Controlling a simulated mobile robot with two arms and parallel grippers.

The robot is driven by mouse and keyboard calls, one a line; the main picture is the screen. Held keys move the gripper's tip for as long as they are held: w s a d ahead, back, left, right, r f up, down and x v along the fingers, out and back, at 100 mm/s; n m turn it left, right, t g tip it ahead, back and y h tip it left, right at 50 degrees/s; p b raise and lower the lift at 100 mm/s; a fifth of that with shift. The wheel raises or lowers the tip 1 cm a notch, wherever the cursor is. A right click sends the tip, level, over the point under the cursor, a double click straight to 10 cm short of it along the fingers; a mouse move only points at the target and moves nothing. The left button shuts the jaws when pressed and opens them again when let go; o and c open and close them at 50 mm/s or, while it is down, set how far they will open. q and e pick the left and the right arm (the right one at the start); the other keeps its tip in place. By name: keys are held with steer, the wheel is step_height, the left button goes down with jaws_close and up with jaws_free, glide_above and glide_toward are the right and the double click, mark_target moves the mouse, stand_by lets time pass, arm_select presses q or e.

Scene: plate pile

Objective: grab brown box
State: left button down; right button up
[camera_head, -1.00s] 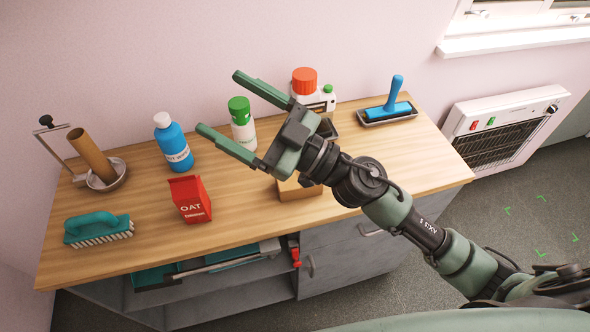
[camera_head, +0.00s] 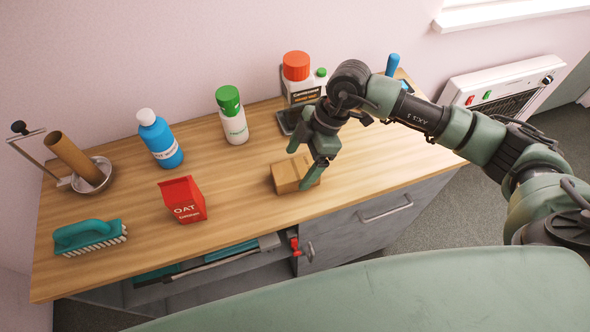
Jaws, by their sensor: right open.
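The small brown box (camera_head: 285,181) sits on the wooden counter near its front edge, right of the red oat carton. My right gripper (camera_head: 298,169) comes in from the right, pointing down with its green fingers apart. One finger is at the box's far side, and the other passes over its right part toward the front. The fingers hide part of the box. I cannot tell whether they touch it. My left gripper is not in view.
On the counter (camera_head: 120,190) stand the red oat carton (camera_head: 184,201), a blue bottle (camera_head: 160,140), a green-capped white bottle (camera_head: 232,117), an orange-capped container (camera_head: 298,80), a teal brush (camera_head: 88,236) and a brown tube (camera_head: 76,158).

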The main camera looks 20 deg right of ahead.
mark_target(298, 168)
steer(key=shift+p+x, duration=0.5)
steer(key=shift+x, duration=1.55)
steer(key=shift+w+d+f, duration=0.1)
steer(key=shift+d+f, duration=0.05)
steer(key=shift+f, duration=0.1)
steer(key=c, duration=1.4)
steer(key=shift+c, duration=0.2)
